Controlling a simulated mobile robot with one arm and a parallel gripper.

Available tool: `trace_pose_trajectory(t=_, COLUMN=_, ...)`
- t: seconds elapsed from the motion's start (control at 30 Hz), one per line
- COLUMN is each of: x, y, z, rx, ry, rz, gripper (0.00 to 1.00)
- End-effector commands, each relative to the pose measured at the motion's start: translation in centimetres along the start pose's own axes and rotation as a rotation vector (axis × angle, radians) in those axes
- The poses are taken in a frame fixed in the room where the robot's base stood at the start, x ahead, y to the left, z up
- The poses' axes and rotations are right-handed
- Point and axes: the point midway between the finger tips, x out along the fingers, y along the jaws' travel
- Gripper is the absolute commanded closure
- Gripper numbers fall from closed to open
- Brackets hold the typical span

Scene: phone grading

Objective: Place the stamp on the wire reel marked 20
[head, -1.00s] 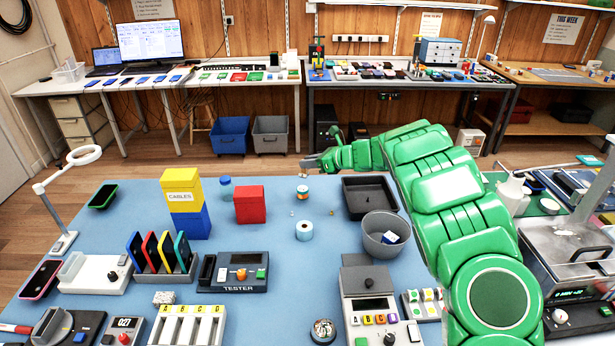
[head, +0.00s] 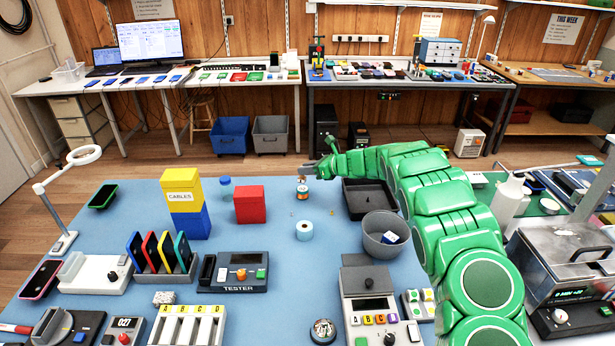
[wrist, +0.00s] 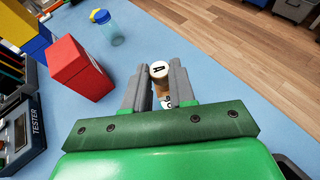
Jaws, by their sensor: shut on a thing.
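The stamp (wrist: 159,70) shows in the wrist view between my fingertips, with a pale round face marked A and a brown part beside it. My gripper (wrist: 154,86) is shut on it. In the head view my gripper (head: 304,168) is at the far side of the blue mat, just above the wire reel (head: 303,195), which is teal and orange. In the wrist view, part of a white face with dark marks (wrist: 167,103) shows below the stamp, mostly hidden by my fingers. I cannot tell whether the stamp touches the reel.
A white-blue roll (head: 304,231) stands in front of the reel. A red box (head: 249,204) and a blue bottle (head: 226,188) stand to the left. A black tray (head: 366,203) and a grey bin (head: 384,234) are to the right. Small bits lie on the mat near the reel.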

Motion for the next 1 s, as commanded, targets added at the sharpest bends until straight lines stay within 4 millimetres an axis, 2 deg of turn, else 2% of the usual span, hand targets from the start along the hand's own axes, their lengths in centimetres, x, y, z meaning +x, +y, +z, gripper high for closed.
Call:
trace_pose_trajectory(t=0.3, x=1.4, y=-0.3, z=-2.9, rx=-0.001, ry=0.001, rz=-0.001, gripper=1.0)
trace_pose_trajectory(t=0.67, x=1.4, y=-0.3, z=-3.1, rx=-0.001, ry=0.001, rz=-0.001, gripper=1.0)
trace_pose_trajectory(t=0.7, x=1.4, y=-0.3, z=-3.1, rx=-0.002, ry=0.001, rz=-0.001, gripper=0.69)
trace_pose_trajectory(t=0.8, x=1.4, y=-0.3, z=-3.1, rx=-0.001, ry=0.001, rz=-0.001, gripper=0.54)
trace_pose_trajectory(t=0.83, x=1.4, y=-0.3, z=-3.1, rx=-0.001, ry=0.001, rz=-0.001, gripper=0.5)
trace_pose_trajectory(t=1.0, x=1.4, y=-0.3, z=-3.1, rx=-0.001, ry=0.001, rz=-0.001, gripper=0.5)
